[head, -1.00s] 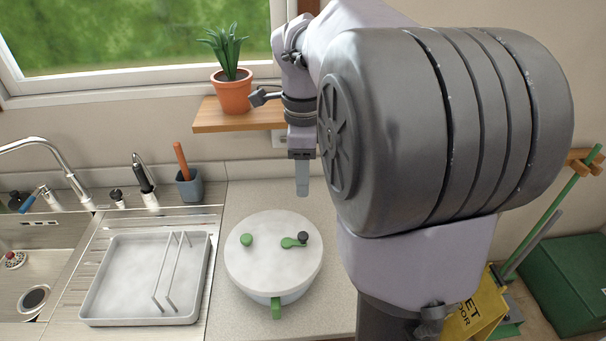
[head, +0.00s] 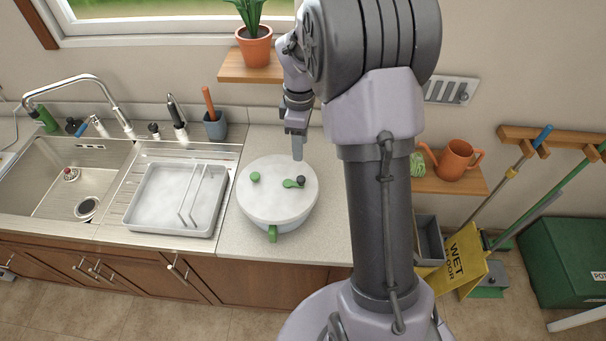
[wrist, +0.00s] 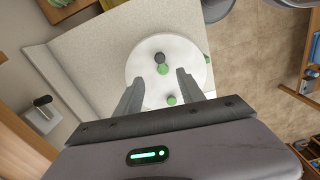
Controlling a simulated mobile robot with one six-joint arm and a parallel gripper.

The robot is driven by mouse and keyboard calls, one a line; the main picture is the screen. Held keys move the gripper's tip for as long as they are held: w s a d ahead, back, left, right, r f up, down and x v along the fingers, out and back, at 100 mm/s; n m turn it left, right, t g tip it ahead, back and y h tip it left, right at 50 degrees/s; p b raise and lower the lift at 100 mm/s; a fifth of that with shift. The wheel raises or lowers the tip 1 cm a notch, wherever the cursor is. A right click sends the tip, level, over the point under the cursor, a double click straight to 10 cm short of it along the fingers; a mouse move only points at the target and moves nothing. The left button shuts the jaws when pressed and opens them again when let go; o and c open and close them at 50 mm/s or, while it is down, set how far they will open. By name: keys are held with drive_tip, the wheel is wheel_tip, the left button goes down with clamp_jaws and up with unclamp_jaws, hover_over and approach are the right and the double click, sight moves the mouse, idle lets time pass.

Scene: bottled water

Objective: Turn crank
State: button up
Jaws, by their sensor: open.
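A round pot-like container with a white lid (head: 262,205) stands on the counter in the head view; its lid also shows in the wrist view (wrist: 143,83). On the lid is a green crank (head: 290,184) with a dark knob (head: 301,180), and a green knob (head: 255,177) to its left. In the wrist view the crank (wrist: 162,69) and its dark knob (wrist: 160,58) lie beyond and between the fingertips. My gripper (head: 297,149) points down above the back right of the lid, apart from the crank. In the wrist view my gripper (wrist: 156,78) is open and empty.
A grey tray with a wire rack (head: 150,215) and a sink (head: 75,170) are left of the container. A shelf with a potted plant (head: 254,50) is behind my wrist. An orange watering can (head: 455,160) stands on a right shelf.

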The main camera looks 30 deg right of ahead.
sight(301, 178)
wheel_tip(301, 178, down, 13)
drive_tip(key=shift+s+r+b, duration=0.1)
drive_tip(key=shift+r+b, duration=0.1)
drive_tip(key=shift+b, duration=0.5)
clamp_jaws()
